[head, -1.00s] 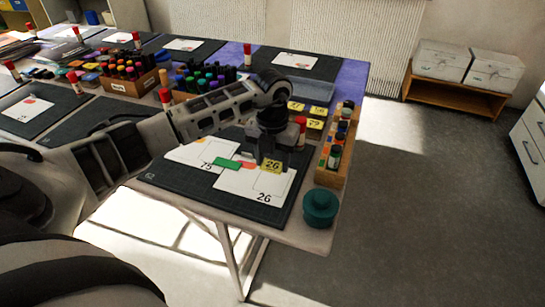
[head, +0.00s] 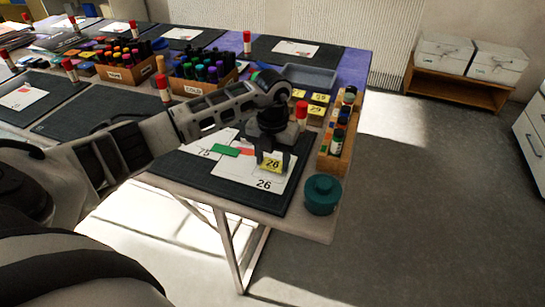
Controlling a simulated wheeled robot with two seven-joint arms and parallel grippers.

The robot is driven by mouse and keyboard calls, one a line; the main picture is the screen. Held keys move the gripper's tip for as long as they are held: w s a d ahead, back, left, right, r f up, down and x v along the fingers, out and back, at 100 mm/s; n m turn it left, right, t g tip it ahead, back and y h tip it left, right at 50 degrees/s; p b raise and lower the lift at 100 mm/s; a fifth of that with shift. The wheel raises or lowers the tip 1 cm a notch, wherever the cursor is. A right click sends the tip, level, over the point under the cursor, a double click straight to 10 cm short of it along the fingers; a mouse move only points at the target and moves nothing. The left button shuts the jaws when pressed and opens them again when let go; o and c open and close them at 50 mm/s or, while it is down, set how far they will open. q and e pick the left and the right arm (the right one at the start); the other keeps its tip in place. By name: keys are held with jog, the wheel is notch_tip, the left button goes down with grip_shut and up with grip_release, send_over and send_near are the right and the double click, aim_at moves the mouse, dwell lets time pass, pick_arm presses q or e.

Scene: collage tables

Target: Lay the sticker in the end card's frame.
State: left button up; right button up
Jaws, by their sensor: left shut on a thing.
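My left gripper (head: 271,157) points down over the front cutting mat and is shut on a small yellow sticker (head: 271,166) with a dark number. The sticker is over the white card marked 26 (head: 245,173), the right-hand card of the pair on the mat. Thin frame lines show on this card, partly hidden by the gripper and sticker. I cannot tell whether the sticker touches the card. A second white card, marked 75 (head: 198,143), lies to the left. A green strip (head: 224,150) lies across the two cards. My right gripper is out of view.
A teal round pot (head: 322,195) stands at the table's right corner. A wooden rack (head: 335,150) of small bottles is right of the mat (head: 215,190). More yellow stickers (head: 316,110) and a red-capped glue stick (head: 301,115) are behind the gripper. Marker boxes stand further left.

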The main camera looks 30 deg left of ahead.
pick_arm(q)
jog(key=o, duration=0.7)
jog(key=shift+o, duration=0.2)
jog(key=shift+r, duration=0.15)
notch_tip(320, 180, up, 16)
jog(key=shift+s+f, duration=0.1)
jog(key=shift+f, duration=0.15)
